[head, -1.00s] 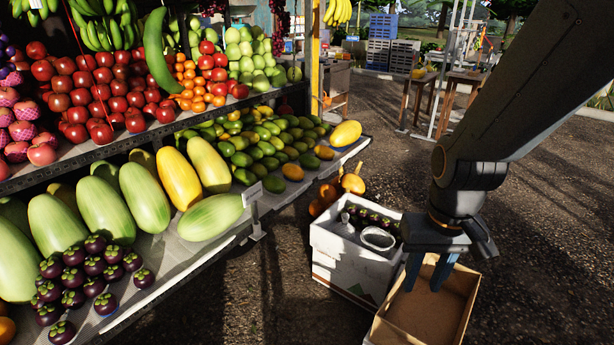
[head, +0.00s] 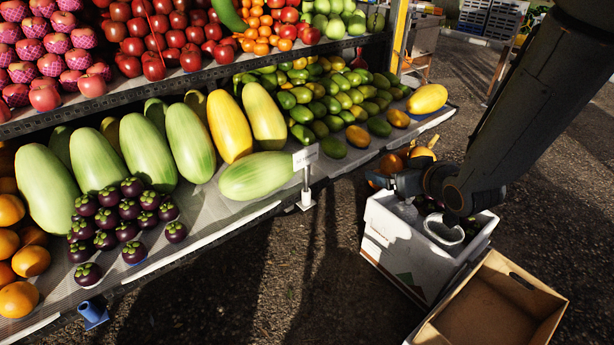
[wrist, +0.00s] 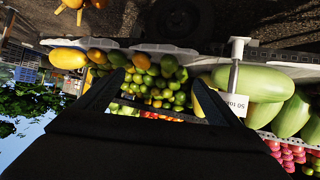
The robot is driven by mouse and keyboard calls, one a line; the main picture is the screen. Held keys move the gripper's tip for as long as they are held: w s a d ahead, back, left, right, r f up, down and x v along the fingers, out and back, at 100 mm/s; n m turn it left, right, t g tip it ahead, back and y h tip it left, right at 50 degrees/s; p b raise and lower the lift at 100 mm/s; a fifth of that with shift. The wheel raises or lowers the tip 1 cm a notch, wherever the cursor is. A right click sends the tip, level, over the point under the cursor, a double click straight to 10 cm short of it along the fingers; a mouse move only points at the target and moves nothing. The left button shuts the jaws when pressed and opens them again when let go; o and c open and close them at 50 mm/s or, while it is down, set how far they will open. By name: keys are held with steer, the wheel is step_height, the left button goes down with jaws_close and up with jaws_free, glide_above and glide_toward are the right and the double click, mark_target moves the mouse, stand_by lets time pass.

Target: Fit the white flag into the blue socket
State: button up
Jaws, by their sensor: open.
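The white flag (head: 305,157) is a small white card on a thin pole, standing upright in a pale holder (head: 306,200) on the front edge of the fruit shelf. In the wrist view the flag (wrist: 235,104) appears upside down, just right of the right finger, with printing on its card. The blue socket (head: 92,315) is on the shelf's front edge at the lower left, with nothing in it. My gripper (wrist: 160,78) is open and empty. In the head view it is right of the flag, above the white box, and its fingers are hard to make out.
The shelf holds green melons (head: 190,142), mangosteens (head: 130,210) and mangoes (head: 335,108). A white box (head: 395,250) and an open cardboard box (head: 490,310) stand on the ground at the right. The ground in front of the shelf is clear.

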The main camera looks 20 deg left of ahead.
steer(key=s+a+f+n+y+b, duration=0.1)
steer(key=a+y, duration=0.1)
steer(key=a, duration=0.3)
steer(key=s+a+n+y, duration=0.1)
steer(key=a+n+y, duration=0.15)
steer(key=a, duration=0.25)
steer(key=g+y+b, duration=0.1)
steer(key=g+y, duration=0.1)
steer(key=y, duration=0.2)
glide_toward(307, 155)
steer(key=x, duration=0.3)
steer(key=shift+n, duration=0.45)
steer(key=p+x, duration=0.1)
steer(key=x, duration=0.6)
steer(key=shift+w+a+f, duration=0.1)
steer(key=shift+a+f, duration=0.05)
steer(key=shift+f, duration=0.05)
steer(key=c, duration=1.2)
steer(key=shift+o, duration=0.2)
steer(key=shift+r, duration=0.15)
